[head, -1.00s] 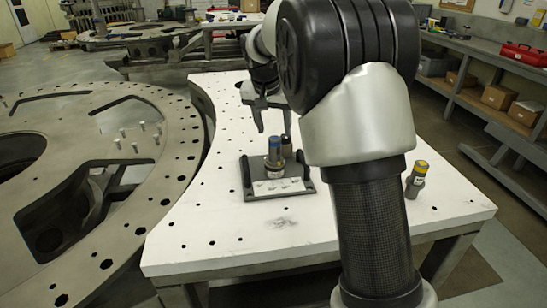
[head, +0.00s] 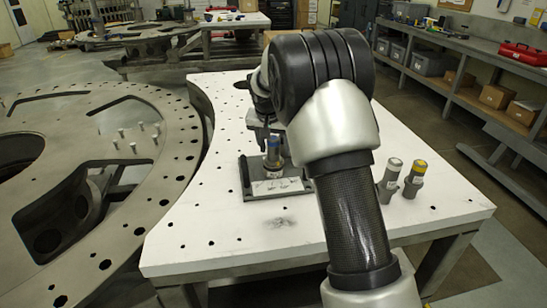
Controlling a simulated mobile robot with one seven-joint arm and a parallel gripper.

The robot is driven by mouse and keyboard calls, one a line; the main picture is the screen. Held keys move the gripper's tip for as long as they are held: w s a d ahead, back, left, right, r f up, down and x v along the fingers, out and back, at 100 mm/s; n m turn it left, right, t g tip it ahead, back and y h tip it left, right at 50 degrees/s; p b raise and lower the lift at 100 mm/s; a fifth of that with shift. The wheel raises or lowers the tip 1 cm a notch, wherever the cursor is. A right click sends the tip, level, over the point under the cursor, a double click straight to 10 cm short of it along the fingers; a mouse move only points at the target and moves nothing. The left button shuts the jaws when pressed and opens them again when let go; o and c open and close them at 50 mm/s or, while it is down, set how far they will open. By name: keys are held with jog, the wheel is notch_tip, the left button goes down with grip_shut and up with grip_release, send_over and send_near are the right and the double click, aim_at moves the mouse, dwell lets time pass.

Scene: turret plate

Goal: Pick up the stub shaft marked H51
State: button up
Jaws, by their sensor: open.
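Two more stub shafts stand on the table to the right of my arm: one with a pale grey top (head: 390,181) and one with a yellow top (head: 414,179). No marking H51 can be read on any of them.
The white table (head: 350,235) has small holes and much bare surface in front of and left of the fixture. A large grey ring plate (head: 165,190) lies to the left. A shelf bench (head: 470,75) with boxes and a red toolbox (head: 524,53) stands at the right.

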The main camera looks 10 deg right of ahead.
grip_shut()
jog(key=shift+r, duration=0.1)
